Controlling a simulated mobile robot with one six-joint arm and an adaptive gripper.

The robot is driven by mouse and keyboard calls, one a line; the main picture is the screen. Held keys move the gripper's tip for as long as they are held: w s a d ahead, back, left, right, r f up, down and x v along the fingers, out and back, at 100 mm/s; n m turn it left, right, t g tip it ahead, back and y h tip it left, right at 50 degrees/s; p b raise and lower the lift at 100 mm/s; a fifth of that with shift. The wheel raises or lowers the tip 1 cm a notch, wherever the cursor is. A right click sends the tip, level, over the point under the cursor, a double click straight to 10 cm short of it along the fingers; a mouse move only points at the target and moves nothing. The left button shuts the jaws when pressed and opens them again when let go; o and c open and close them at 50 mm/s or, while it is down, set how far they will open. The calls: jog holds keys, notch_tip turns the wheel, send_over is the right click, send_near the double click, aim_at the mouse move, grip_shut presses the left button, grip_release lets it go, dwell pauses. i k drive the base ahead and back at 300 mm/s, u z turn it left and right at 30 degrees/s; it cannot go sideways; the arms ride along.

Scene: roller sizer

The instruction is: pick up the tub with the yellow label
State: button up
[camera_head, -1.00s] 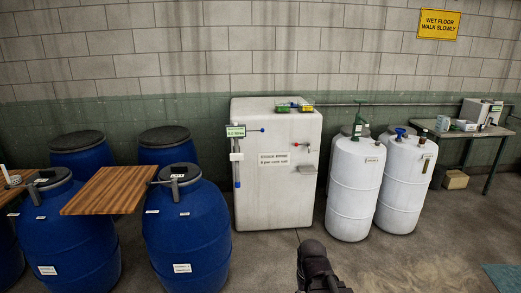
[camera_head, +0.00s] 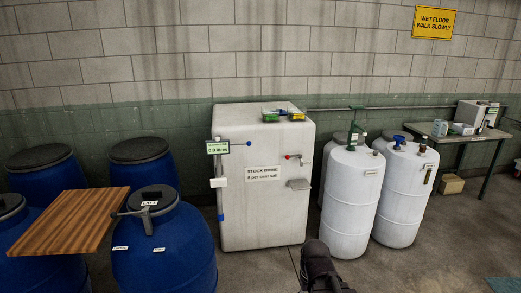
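Two small items sit side by side on top of the white tank in the camera_head view. One shows yellow (camera_head: 296,116) and the other shows green (camera_head: 270,117). The yellow one may be the tub with the yellow label, but it is too small to tell its shape or read any label. A dark part of my own arm rises from the bottom edge, in front of the tank and well below these items. No gripper fingers show.
The white tank (camera_head: 262,210) stands against the wall, with levers and a small shelf on its front. Blue barrels and a wooden board (camera_head: 68,222) are at the left. White drums (camera_head: 350,205) stand close on the right, before a table (camera_head: 460,134). Floor is open at the lower right.

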aim_at(295, 113)
jog(key=i, duration=3.25)
jog(key=u, duration=0.15)
